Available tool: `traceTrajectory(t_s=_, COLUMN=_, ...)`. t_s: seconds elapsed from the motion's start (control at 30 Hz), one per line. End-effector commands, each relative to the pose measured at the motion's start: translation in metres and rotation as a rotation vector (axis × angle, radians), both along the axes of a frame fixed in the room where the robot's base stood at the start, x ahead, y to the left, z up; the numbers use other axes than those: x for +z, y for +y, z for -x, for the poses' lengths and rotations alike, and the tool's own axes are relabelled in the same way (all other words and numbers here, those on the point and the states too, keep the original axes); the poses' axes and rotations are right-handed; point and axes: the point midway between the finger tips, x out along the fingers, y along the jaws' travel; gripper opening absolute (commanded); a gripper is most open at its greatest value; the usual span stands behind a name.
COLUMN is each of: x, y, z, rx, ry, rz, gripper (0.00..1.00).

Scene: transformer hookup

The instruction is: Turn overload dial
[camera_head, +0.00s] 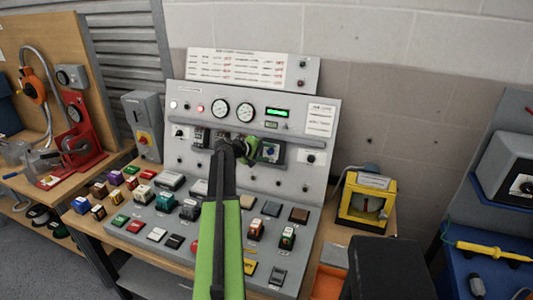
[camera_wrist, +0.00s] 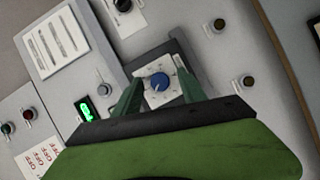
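The overload dial (camera_wrist: 158,82) is a small blue knob with a light pointer line, on a white square plate (camera_wrist: 172,92) in a dark housing on the panel. In the wrist view my gripper (camera_wrist: 160,86) is open, with one green finger on each side of the dial. A gap shows between the fingers and the knob; I cannot tell how far the tips are from the plate. In the head view my gripper (camera_head: 250,149) is at the upright panel, just left of the blue dial module (camera_head: 270,151), and partly hidden behind my arm.
The grey panel (camera_head: 319,160) carries gauges (camera_head: 220,108), a green display (camera_head: 277,113) and knobs. A sloped console (camera_head: 150,218) below holds several coloured blocks. A yellow-framed device (camera_head: 368,200) stands to the right. A black knob (camera_wrist: 124,5) and metal studs (camera_wrist: 217,25) surround the dial.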

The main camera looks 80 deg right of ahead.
Motion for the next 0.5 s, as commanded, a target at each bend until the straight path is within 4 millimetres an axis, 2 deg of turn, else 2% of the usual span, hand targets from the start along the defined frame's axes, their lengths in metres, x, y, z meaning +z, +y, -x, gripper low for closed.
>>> traceTrajectory(t_s=0.3, x=0.004, y=0.003, z=-0.003, rx=0.003, ry=0.002, rz=0.002, gripper=0.49)
traceTrajectory(t_s=0.37, x=0.009, y=0.008, z=-0.007, rx=0.004, ry=0.001, rz=0.002, gripper=0.49)
traceTrajectory(t_s=0.5, x=0.028, y=0.032, z=-0.024, rx=0.006, ry=0.002, rz=0.002, gripper=0.49)
